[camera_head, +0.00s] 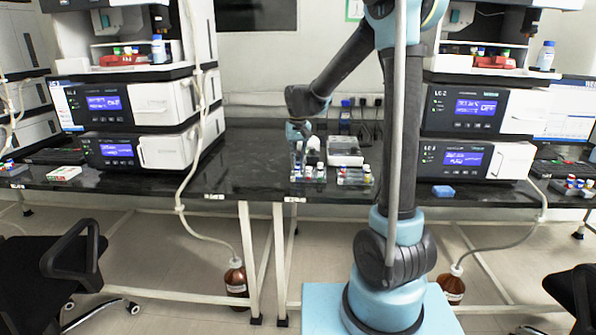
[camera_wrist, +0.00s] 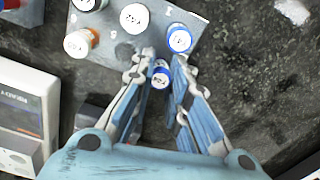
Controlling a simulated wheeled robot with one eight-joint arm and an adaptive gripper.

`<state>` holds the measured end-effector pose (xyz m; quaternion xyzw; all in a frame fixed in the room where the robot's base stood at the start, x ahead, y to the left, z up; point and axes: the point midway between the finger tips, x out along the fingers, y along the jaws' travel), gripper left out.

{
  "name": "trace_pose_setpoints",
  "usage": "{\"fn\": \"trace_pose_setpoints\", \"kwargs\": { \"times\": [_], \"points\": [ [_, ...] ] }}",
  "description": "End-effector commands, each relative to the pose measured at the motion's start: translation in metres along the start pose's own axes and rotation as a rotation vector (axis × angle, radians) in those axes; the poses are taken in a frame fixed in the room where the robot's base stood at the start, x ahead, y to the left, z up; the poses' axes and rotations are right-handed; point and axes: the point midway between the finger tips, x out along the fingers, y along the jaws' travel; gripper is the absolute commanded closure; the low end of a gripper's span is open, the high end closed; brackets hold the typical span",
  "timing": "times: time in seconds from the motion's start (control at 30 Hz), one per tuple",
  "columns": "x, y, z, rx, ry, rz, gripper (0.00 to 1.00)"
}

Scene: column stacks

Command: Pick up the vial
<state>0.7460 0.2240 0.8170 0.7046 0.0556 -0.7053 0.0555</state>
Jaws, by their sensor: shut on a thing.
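In the wrist view, my gripper (camera_wrist: 166,62) is shut on a small vial with a blue-rimmed white cap (camera_wrist: 161,77), which sits between the two fingers. The vial's lower body is mostly hidden, and I cannot tell how far it is clear of the rack. The grey vial rack (camera_wrist: 107,52) lies just beyond the fingertips. In the head view, my gripper (camera_head: 299,148) points down over the dark bench, by the small vials there; the held vial is too small to make out.
Another blue-capped vial (camera_wrist: 179,39) stands close to the right finger. A white-capped vial (camera_wrist: 134,18) and an orange-bodied vial (camera_wrist: 80,42) stand in the rack. A white device (camera_wrist: 25,110) lies to the left. A second vial group (camera_head: 355,177) is to the right on the bench.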

Motion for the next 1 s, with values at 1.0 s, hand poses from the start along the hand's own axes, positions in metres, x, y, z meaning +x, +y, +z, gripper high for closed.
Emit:
{"fn": "trace_pose_setpoints", "kwargs": {
  "times": [1.0],
  "points": [
    [-0.098,0.0,0.0,0.0,0.0,0.0,0.97]
  ]
}}
